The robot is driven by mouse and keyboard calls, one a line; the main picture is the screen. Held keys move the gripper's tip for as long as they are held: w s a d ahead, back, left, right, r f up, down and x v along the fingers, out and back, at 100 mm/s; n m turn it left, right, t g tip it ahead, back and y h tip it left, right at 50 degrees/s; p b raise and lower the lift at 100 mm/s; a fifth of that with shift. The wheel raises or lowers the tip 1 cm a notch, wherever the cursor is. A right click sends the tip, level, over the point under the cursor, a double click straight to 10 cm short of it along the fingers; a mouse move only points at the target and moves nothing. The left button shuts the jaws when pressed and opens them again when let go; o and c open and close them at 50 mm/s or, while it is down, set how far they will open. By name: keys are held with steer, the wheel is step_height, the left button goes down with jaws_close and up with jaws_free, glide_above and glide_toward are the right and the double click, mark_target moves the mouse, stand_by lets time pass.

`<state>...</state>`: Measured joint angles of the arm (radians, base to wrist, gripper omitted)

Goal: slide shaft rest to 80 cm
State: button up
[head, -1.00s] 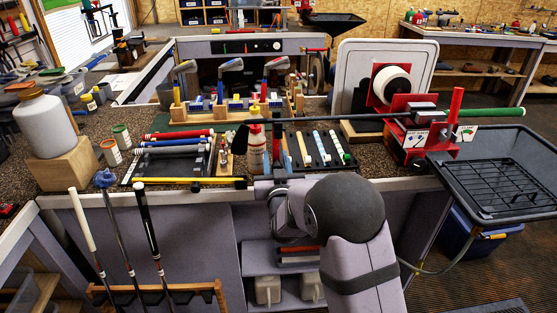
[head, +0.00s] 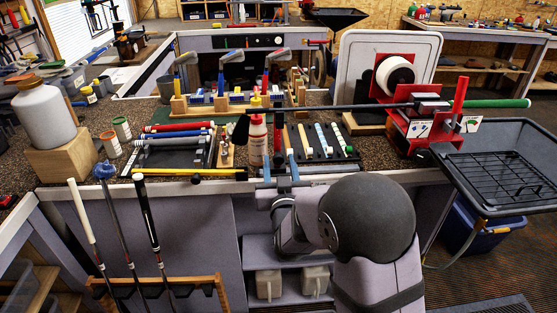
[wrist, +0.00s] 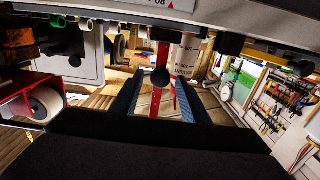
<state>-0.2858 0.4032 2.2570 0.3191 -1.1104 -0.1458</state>
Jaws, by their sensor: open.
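A slim red upright with a round black knob, which looks like the shaft rest (head: 278,133), stands at the bench's front, right of the solvent bottle (head: 257,142). The dark club shaft (head: 340,107) runs across its top from the red vise (head: 425,120). My gripper (head: 279,157) is open at the bench edge, its blue fingers either side of the upright. In the wrist view the red shaft rest (wrist: 155,100) and its black knob lie between my open fingers (wrist: 154,88), with visible gaps. No centimetre marks are readable.
A yellow bar (head: 165,171) lies along the front edge, left of my gripper. Red and blue grips (head: 180,135) lie behind it. A rack of grips (head: 325,140) is close on the right. Upright clubs (head: 90,230) lean at the front left.

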steer(key=shift+s, duration=0.5)
steer(key=s+a+f+g+y, duration=0.1)
steer(key=s+f+g, duration=0.2)
steer(key=f, duration=0.3)
steer(key=s+a+f+n+g, duration=0.1)
steer(key=s+f+g, duration=0.2)
steer(key=f, duration=0.4)
steer(key=s+a+f+g+y, duration=0.1)
steer(key=s+f+g, duration=0.25)
steer(key=f, duration=0.25)
steer(key=s+f+g, duration=0.4)
steer(key=s+f, duration=0.1)
steer(key=s, duration=0.3)
steer(key=s+d+r+n+g+h+p, duration=0.1)
steer(key=s+d+r+g, duration=0.15)
steer(key=s, duration=0.55)
steer(key=s+d+r+g+h+p, duration=0.1)
steer(key=s+d+g, duration=0.25)
steer(key=s, duration=0.45)
steer(key=d+r+m+t+p, duration=0.1)
steer(key=d+r+p, duration=0.5)
steer(key=r, duration=0.6)
steer(key=shift+w+r+m, duration=0.15)
steer(key=shift+w+m, duration=0.2)
steer(key=shift+m, duration=0.15)
